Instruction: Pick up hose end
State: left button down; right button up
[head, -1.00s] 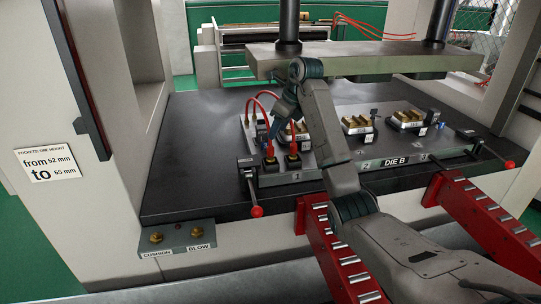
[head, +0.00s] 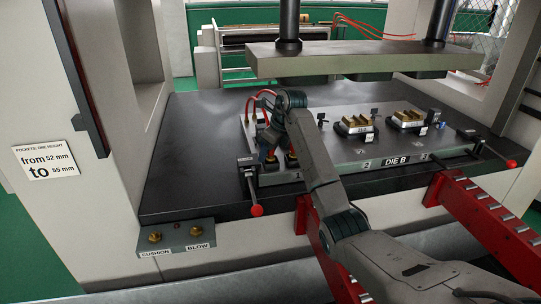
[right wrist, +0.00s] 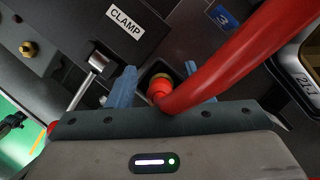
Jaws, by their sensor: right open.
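Two red hoses (head: 262,95) loop up from black sockets at the left end of the die plate (head: 345,160) labelled DIE B. My right gripper (head: 268,146) reaches down over this end and partly hides the hoses and sockets. In the right wrist view, my right gripper (right wrist: 163,92) is open, with blue fingers on either side of a red hose end (right wrist: 160,88). The hose end sits at a dark square socket with a brass-coloured ring. The thick red hose (right wrist: 235,60) runs off to the upper right. Contact with the fingers cannot be told. My left gripper is out of view.
A clamp lever with a red knob (head: 256,210) stands just left of the hoses. A bracket (head: 178,238) with two brass fittings, labelled CUSHION and BLOW, is at the table's front left. Red roller rails (head: 480,210) extend at front right.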

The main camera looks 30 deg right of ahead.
jog(key=shift+r, duration=0.1)
grip_shut()
